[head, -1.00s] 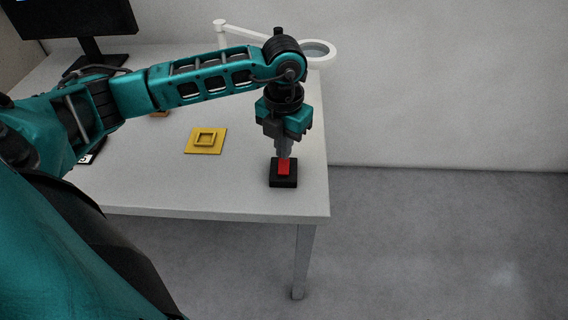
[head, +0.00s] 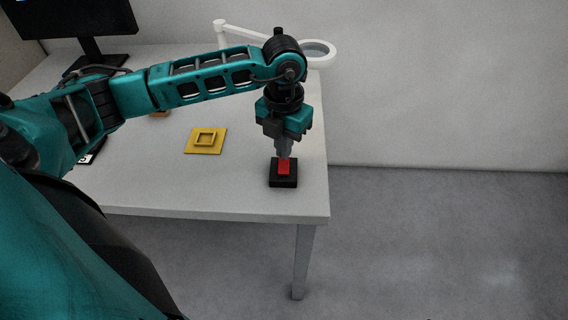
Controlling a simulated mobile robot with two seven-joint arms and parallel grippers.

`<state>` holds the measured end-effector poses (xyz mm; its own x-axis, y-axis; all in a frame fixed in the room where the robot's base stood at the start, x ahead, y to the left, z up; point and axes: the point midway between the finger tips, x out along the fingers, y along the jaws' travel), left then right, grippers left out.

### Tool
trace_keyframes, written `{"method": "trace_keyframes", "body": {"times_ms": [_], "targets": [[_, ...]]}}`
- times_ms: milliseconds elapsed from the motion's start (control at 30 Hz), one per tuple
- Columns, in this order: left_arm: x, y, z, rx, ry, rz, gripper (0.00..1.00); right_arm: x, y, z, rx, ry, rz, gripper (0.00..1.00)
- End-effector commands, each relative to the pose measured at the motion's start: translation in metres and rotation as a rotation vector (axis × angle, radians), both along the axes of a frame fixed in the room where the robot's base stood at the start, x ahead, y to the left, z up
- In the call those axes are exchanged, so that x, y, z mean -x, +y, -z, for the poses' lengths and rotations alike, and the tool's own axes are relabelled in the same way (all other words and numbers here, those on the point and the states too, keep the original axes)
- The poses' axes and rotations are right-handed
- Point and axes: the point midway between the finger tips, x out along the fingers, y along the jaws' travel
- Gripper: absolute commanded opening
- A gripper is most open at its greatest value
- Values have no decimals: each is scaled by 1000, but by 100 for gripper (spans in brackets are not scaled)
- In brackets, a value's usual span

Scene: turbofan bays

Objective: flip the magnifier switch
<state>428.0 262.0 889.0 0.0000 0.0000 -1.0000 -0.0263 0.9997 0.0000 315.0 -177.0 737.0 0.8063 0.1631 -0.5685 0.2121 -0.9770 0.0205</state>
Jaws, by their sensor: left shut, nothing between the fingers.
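The magnifier switch is a black box with a red rocker (head: 284,170) on top, near the right front edge of the white table. The white magnifier lamp (head: 325,50), with a round lens on a jointed arm, stands at the back of the table, partly behind my arm. My left gripper (head: 284,155) points straight down over the switch. It is shut and empty, with its fingertips at the red rocker's far end. They look to be touching it, but I cannot tell for sure. My right gripper is not in view.
A dark monitor (head: 75,20) stands at the back left. A small orange thing is mostly hidden behind my arm. Open floor lies to the right.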

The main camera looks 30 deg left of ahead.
Motion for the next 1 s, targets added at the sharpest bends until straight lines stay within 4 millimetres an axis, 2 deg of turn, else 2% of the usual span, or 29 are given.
{"method": "trace_keyframes", "body": {"times_ms": [1000], "targets": [[0,0,14,0,0,0,0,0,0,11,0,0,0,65]]}}
